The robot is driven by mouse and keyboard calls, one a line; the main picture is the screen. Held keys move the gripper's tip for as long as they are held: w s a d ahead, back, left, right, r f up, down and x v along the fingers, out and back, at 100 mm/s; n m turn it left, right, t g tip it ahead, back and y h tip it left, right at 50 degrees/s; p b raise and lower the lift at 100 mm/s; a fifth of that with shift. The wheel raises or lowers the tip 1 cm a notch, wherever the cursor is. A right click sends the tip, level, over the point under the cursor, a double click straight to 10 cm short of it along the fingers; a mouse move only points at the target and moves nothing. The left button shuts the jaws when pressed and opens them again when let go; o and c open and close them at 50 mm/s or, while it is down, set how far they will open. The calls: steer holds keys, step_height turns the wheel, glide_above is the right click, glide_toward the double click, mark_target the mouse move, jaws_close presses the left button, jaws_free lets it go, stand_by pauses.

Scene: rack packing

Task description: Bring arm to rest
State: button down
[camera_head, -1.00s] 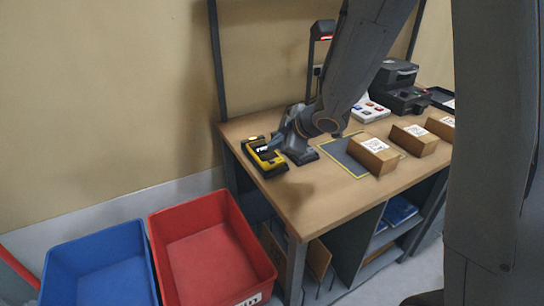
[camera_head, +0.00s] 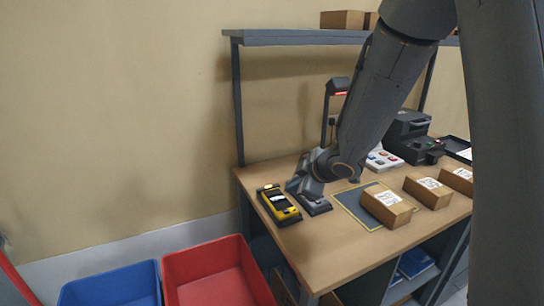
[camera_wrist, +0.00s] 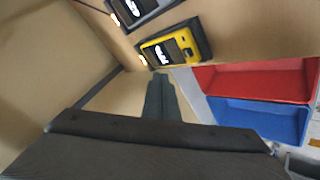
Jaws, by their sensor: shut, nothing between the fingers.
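My gripper (camera_head: 292,187) is above the left end of the workbench (camera_head: 300,255), behind and to the right of a yellow handheld device (camera_head: 278,204). In the wrist view its fingers (camera_wrist: 160,84) are together with nothing between them. The yellow device, with a dark screen, sits in a dark holder and also shows in the wrist view (camera_wrist: 172,48). A grey device (camera_wrist: 145,10) lies beside it, partly cut off by the frame edge. My arm hides part of the bench behind it.
Cardboard boxes (camera_head: 387,206) with white labels stand on the bench, one on a dark mat (camera_head: 350,204). A red-lit scanner on a post (camera_head: 338,86), a black printer (camera_head: 408,140) and a shelf (camera_head: 290,38) are close. Blue (camera_head: 110,290) and red (camera_head: 215,275) bins stand at lower left.

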steer(key=s+d+f+m+g+h+b, duration=0.15)
steer(key=s+d+m+h, duration=0.35)
steer(key=s+d+m, duration=0.5)
steer(key=s+f+m+g, duration=0.1)
steer(key=s+m+g, duration=0.3)
steer(key=s, duration=1)
steer(key=shift+d+m+g, duration=0.3)
steer(key=shift+m+g, duration=0.05)
steer(key=shift+m, duration=0.25)
